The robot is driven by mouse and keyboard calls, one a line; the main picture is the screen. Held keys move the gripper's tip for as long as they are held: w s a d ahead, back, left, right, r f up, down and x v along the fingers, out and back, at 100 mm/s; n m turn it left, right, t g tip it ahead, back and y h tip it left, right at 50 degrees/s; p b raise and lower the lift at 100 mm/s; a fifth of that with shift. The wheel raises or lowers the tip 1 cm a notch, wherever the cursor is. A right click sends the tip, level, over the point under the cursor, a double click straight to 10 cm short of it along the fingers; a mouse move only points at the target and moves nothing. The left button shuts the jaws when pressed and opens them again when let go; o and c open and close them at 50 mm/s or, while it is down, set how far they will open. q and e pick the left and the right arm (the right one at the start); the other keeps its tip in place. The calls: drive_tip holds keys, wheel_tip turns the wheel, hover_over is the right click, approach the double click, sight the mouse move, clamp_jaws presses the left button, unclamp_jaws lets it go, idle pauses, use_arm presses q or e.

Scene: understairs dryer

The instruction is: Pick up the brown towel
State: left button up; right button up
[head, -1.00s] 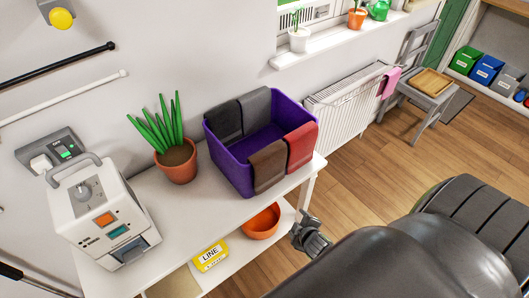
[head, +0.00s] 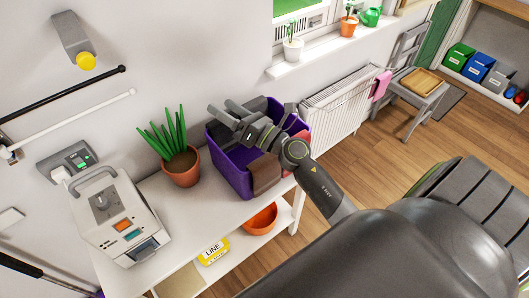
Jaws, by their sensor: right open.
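The brown towel (head: 265,174) hangs over the near rim of the purple bin (head: 229,173) on the white table. My right gripper (head: 226,115) is open above the bin. It reaches across from the right, past the brown towel toward the bin's far left side, and appears apart from the towel. My right wrist and forearm hide much of the red towel and part of the bin. My left gripper is not in view.
A potted plant (head: 180,165) stands close to the bin's left, with a white machine (head: 122,220) farther left. Grey towels (head: 257,106) hang at the bin's back, partly hidden. An orange bowl (head: 261,219) sits on the lower shelf. A radiator (head: 340,104) is behind, right.

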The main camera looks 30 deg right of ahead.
drive_tip(key=w+a+f+n+g+y, duration=0.25)
drive_tip(key=a+n+g, duration=0.2)
drive_tip(key=n, duration=0.45)
drive_tip(key=n+g+h, duration=1.1)
drive_tip(key=g, duration=0.4)
hover_over(265, 157)
wheel_tip(265, 157, down, 11)
wheel_tip(265, 157, down, 13)
drive_tip(key=b, duration=1.2)
drive_tip(key=shift+r, duration=0.15)
drive_tip(key=shift+s+f+b, duration=0.2)
drive_tip(key=shift+f+b, duration=0.4)
drive_tip(key=shift+f, duration=0.4)
drive_tip(key=shift+f+p, duration=0.35)
drive_tip(key=shift+f, duration=0.05)
drive_tip(key=shift+f+n, duration=0.3)
drive_tip(key=shift+f, duration=0.4)
drive_tip(key=shift+w, duration=0.1)
drive_tip(key=c, duration=1.1)
